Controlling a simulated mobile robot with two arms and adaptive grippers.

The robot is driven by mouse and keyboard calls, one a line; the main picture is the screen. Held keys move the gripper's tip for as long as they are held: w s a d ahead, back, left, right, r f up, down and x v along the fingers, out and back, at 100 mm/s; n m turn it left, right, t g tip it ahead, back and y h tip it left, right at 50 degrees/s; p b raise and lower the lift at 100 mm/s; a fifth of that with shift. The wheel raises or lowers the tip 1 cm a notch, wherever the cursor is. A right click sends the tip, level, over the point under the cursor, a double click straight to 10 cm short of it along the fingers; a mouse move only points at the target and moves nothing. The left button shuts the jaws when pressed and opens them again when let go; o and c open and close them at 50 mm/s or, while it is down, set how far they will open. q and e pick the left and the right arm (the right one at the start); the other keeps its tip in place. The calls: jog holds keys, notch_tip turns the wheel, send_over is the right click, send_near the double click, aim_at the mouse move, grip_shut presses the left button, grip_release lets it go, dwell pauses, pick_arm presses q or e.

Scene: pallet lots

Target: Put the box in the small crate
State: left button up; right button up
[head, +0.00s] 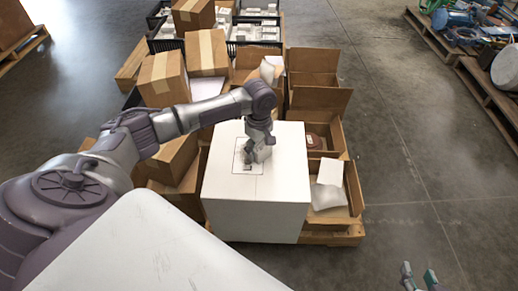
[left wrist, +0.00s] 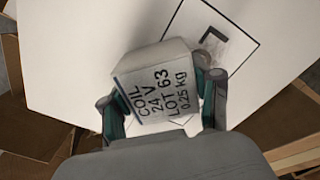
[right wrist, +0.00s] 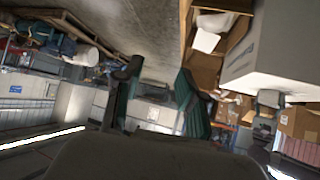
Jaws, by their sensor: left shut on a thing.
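The box (left wrist: 155,85) is a small pale carton printed "COIL 24 V LOT 63 0.25 kg". My left gripper (left wrist: 160,112) is shut on it, one finger on each side. In the head view the box (head: 263,152) and left gripper (head: 254,156) are over the white block's top, at a drawn square outline; contact with the top is unclear. My right gripper (head: 419,279) is open and empty at the lower right, also open in the right wrist view (right wrist: 160,95). Black crates (head: 257,31) holding white cartons stand at the back; I cannot tell which is the small crate.
The white block (head: 255,215) stands at the pallet's front. Brown cartons (head: 162,80) are stacked left and behind. Open cartons (head: 335,195) with packing line the right side. Another pallet (head: 490,90) lies far right. The grey floor between is clear.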

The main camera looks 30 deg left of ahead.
pick_arm(q)
jog(key=c, duration=0.5)
jog(key=shift+c, duration=0.2)
jog(key=shift+r, duration=0.15)
